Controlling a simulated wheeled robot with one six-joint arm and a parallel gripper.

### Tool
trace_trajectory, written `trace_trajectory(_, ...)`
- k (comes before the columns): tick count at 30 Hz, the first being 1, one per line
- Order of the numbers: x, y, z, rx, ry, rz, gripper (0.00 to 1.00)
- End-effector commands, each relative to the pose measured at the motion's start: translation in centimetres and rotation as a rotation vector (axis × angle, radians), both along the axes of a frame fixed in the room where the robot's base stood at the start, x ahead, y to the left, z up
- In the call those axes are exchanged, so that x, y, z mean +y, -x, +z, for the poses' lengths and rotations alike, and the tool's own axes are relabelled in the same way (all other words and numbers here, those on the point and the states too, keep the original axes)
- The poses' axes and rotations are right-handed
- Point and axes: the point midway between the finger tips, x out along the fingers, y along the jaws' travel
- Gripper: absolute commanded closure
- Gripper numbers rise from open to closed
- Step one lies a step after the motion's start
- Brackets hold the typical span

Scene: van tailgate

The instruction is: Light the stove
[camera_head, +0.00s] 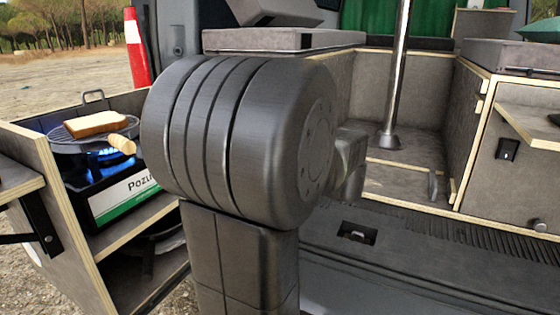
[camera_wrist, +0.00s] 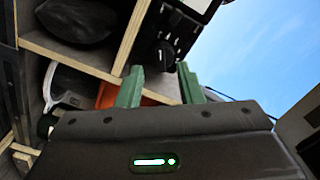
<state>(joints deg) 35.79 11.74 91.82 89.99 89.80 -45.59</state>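The camp stove (camera_head: 78,165) stands on the side shelf at left in the head view. A bright blue glow (camera_head: 107,156) like flame shows beneath the round toasting grill (camera_head: 66,143), which carries a slice of bread (camera_head: 95,124). My gripper (camera_wrist: 160,67) is open in the wrist view, its two green fingers apart. A dark knob (camera_wrist: 166,54) on the stove's dark panel (camera_wrist: 180,28) lies just beyond and between the fingertips. I cannot tell whether they touch it. My arm hides the gripper in the head view.
The van floor and cabinets (camera_head: 510,150) lie to the right.

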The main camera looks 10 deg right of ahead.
Motion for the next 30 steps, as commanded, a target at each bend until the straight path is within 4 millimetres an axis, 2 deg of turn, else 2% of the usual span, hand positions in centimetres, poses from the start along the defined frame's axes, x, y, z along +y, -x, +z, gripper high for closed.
trace_trajectory(6,-3.4,2.3,0.2,0.003,-0.001,-0.005,0.66)
trace_trajectory(12,-5.4,3.8,0.1,0.002,-0.001,-0.004,0.66)
trace_trajectory(18,-6.2,4.5,0.0,0.001,0.000,-0.001,0.66)
trace_trajectory(30,-6.3,4.5,-0.1,0.001,0.000,0.001,0.66)
